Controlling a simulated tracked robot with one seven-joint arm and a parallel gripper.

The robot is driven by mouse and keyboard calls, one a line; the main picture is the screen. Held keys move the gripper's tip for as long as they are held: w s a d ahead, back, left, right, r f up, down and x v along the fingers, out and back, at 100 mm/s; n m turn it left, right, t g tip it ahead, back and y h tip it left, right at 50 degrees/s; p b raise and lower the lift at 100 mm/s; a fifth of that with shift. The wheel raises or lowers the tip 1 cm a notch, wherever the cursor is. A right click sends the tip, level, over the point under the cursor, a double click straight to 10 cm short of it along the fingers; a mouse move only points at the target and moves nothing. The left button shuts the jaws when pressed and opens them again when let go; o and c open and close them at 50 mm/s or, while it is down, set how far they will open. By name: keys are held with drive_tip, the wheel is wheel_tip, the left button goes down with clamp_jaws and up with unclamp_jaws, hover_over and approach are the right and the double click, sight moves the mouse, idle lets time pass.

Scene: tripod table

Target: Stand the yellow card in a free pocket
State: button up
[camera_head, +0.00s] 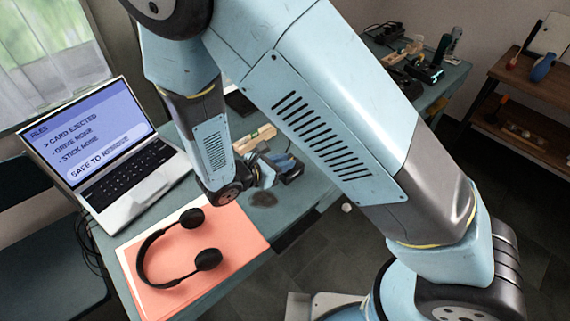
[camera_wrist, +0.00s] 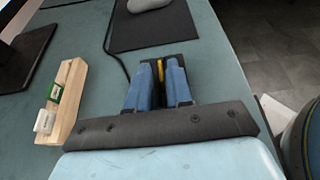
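The yellow card (camera_wrist: 160,66) shows as a narrow strip between the blue fingertips of my gripper (camera_wrist: 159,72) in the wrist view. A dark block (camera_wrist: 190,61) sits right behind the fingertips. The fingers are close together around the card, but I cannot tell whether they press on it. A long wooden holder (camera_wrist: 72,92) lies to the left of my gripper; a green card (camera_wrist: 55,92) and a white card (camera_wrist: 44,121) stand in its near part. In the head view my gripper (camera_head: 280,170) is low over the table, beside the holder (camera_head: 262,134), and the yellow card cannot be made out.
A black mat (camera_wrist: 150,32) with a grey object (camera_wrist: 147,4) lies beyond my gripper, and a dark cable (camera_wrist: 108,35) runs left of it. A laptop (camera_head: 112,146) and black headphones (camera_head: 154,262) on a salmon folder (camera_head: 235,232) occupy the table's left part. The table edge is close right.

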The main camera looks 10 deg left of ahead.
clamp_jaws()
drive_tip(key=shift+r, duration=0.1)
